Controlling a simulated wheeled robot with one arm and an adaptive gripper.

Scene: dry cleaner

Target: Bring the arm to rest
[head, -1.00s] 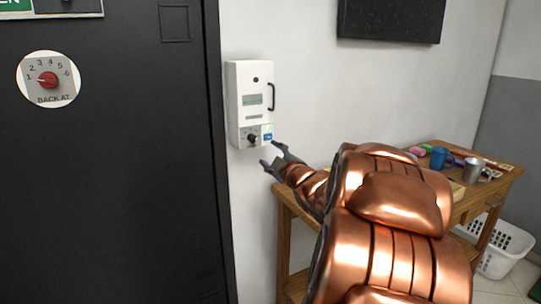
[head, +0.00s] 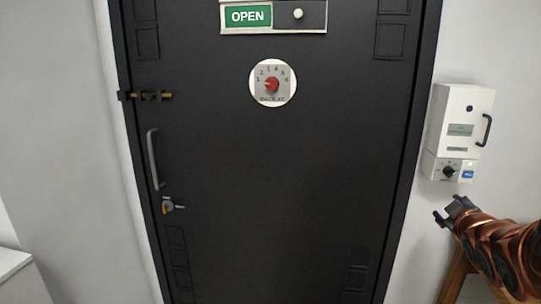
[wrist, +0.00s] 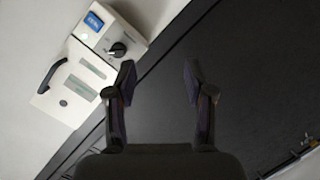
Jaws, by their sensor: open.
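My gripper (head: 451,212) is at the right of the head view, at the end of my copper-coloured arm, below the white wall unit (head: 459,130). Its two fingers are spread apart with nothing between them, as the wrist view (wrist: 158,80) also shows. The wall unit has a handle, a small display, a black knob and a blue button.
A black door (head: 270,180) fills the middle, with a handle (head: 153,160), a bolt (head: 152,96), a lock with a key (head: 170,205), a red dial (head: 271,85) and a green OPEN sign (head: 248,16). A wooden table (head: 457,278) stands partly hidden behind my arm.

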